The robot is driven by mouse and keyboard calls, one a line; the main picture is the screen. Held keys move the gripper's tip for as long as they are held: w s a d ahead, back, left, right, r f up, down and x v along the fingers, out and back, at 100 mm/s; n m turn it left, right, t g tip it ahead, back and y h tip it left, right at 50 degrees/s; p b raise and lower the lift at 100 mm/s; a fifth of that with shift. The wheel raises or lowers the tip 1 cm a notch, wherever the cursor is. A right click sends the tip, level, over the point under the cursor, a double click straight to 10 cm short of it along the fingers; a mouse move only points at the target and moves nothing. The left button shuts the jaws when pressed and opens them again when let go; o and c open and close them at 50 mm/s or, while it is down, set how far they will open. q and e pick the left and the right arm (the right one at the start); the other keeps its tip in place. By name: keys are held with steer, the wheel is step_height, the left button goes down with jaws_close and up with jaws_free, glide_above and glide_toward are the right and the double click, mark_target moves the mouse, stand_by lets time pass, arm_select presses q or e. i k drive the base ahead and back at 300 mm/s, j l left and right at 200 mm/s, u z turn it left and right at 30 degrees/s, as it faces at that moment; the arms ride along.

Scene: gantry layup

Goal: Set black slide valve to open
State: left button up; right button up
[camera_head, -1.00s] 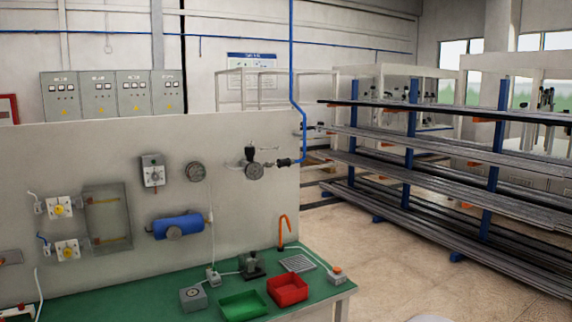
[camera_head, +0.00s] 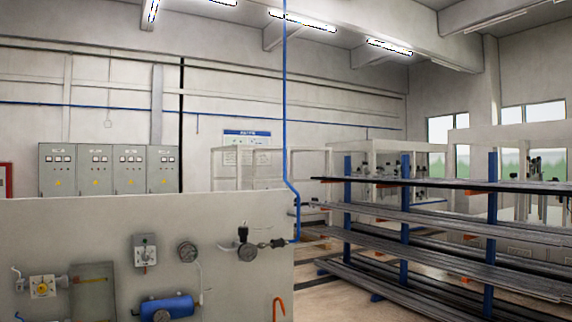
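A black valve fitting (camera_head: 278,243) sits at the right end of the panel, where the blue air pipe (camera_head: 296,215) comes down. It joins a round metal regulator or gauge (camera_head: 247,252) with a black knob (camera_head: 242,233) on top. I cannot tell whether this black fitting is the slide valve, or whether it is open or closed. Neither of my grippers shows in this view.
The light grey panel (camera_head: 70,225) also carries a switch box (camera_head: 145,250), a gauge (camera_head: 188,251), a blue cylinder (camera_head: 167,307) and a yellow-knobbed unit (camera_head: 43,287). A rack of long bars (camera_head: 405,215) stands on the right. Some floor shows between panel and rack.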

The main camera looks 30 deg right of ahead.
mark_target(280, 242)
steer(key=i+l, duration=0.35)
steer(key=l, duration=0.15)
steer(key=i+l, duration=0.35)
steer(key=l, duration=0.15)
